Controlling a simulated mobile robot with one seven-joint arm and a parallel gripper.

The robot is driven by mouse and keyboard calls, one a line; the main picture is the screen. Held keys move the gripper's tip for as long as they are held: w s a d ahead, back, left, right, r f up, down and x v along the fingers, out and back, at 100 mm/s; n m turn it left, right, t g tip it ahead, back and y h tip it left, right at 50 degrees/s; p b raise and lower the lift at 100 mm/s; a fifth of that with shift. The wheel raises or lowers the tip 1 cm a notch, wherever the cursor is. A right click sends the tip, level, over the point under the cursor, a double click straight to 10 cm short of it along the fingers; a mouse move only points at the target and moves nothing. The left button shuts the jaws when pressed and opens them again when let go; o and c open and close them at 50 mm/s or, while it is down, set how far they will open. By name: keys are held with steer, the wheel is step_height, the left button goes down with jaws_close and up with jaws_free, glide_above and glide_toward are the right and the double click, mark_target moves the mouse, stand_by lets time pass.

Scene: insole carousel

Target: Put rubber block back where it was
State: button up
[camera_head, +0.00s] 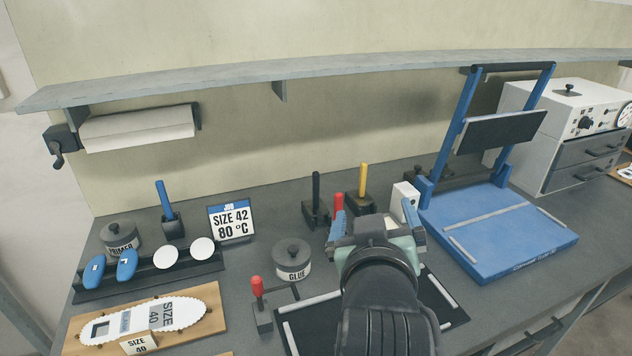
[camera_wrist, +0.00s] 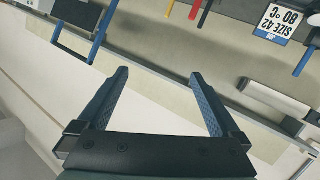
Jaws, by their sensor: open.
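My gripper (camera_head: 375,218) is raised over the workbench in the head view, its blue fingers spread apart. In the wrist view the open fingers (camera_wrist: 160,76) have nothing between them. I cannot identify the rubber block for certain. A small white block (camera_head: 404,199) stands behind my gripper's right finger, beside the blue press, and may be it; its lower part is partly hidden. My arm and gripper cover part of a black mat (camera_head: 438,306) with light strips.
The blue press (camera_head: 505,232) stands open at right, near a white drawer unit (camera_head: 568,130). A glue pot (camera_head: 292,260), red-handled tool (camera_head: 257,288) and SIZE 42 sign (camera_head: 231,221) are left of my arm. A shelf (camera_head: 300,68) overhangs the bench. A wooden board (camera_head: 207,322) lies front left.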

steer(key=s+a+r+t, duration=0.2)
steer(key=r+t, duration=0.1)
steer(key=r, duration=0.6)
steer(key=s+a+r+t, duration=0.2)
steer(key=r+t, duration=0.1)
steer(key=r, duration=0.5)
steer(key=s+a+r+m+t+y, duration=0.1)
steer(key=s+a+r+t, duration=0.1)
steer(key=s+r, duration=0.3)
steer(key=s+a+r+t+y, duration=0.1)
steer(key=s+r+t, duration=0.3)
steer(key=r, duration=0.5)
steer(key=shift+s+a+r+m, duration=0.2)
steer(key=shift+s+a+m, duration=0.25)
steer(key=shift+s, duration=0.35)
